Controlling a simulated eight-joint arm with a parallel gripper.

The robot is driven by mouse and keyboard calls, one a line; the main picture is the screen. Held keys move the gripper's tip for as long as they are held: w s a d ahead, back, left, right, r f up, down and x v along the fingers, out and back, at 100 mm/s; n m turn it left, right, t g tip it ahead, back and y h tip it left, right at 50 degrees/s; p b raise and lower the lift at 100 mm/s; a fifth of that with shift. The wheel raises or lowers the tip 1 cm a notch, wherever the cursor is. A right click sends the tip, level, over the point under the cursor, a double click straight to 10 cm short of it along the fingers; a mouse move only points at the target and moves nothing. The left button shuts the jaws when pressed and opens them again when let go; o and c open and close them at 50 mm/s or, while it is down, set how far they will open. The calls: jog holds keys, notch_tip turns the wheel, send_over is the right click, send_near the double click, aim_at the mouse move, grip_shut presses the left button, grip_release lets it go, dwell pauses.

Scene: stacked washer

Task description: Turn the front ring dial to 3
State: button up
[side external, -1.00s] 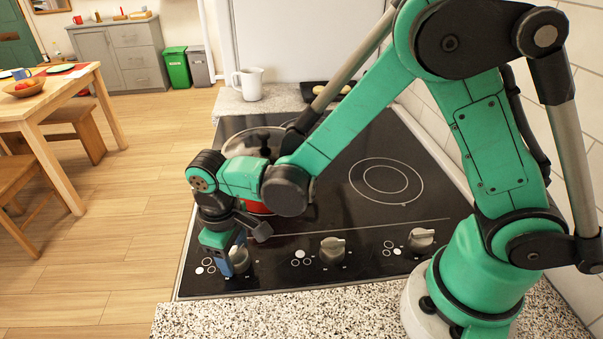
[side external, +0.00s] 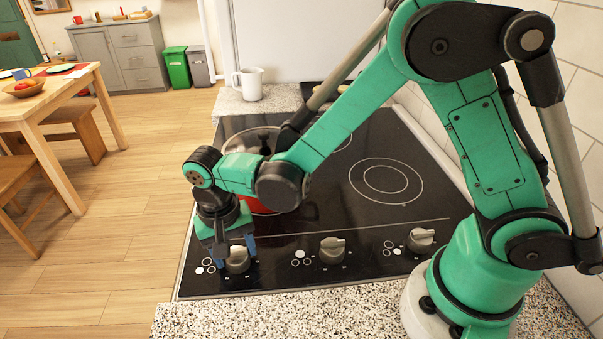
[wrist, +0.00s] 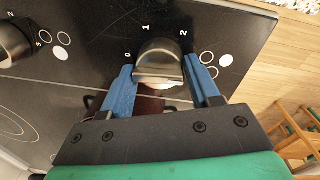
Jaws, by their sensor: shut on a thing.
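The gripped dial (side external: 237,261) is the leftmost grey knob on the black hob in the side view. My gripper (side external: 234,243) is over it, with one blue finger on either side. In the wrist view, my gripper (wrist: 160,88) is shut on the dial (wrist: 158,58), a finger at each end of its raised grip bar. The bar lies roughly level in the picture. The marks 0, 1 and 2 show around the knob; no 3 shows beside it. Three small circles, one filled white, mark this dial's ring (wrist: 226,60).
The middle dial (side external: 332,250) and right dial (side external: 421,240) stand along the same hob edge. A pot with a red lower part (side external: 258,206) sits on the hob behind my gripper. A white jug (side external: 248,84) stands on the far counter. Speckled counter (side external: 300,315) lies in front.

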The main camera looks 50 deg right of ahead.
aim_at(233, 249)
jog(key=shift+a+m, duration=0.15)
jog(key=shift+m, duration=0.45)
jog(key=shift+w, duration=0.1)
jog(key=o, duration=1.2)
jog(key=shift+o, duration=0.2)
jog(key=shift+r, duration=0.1)
jog(key=shift+r, duration=2.7)
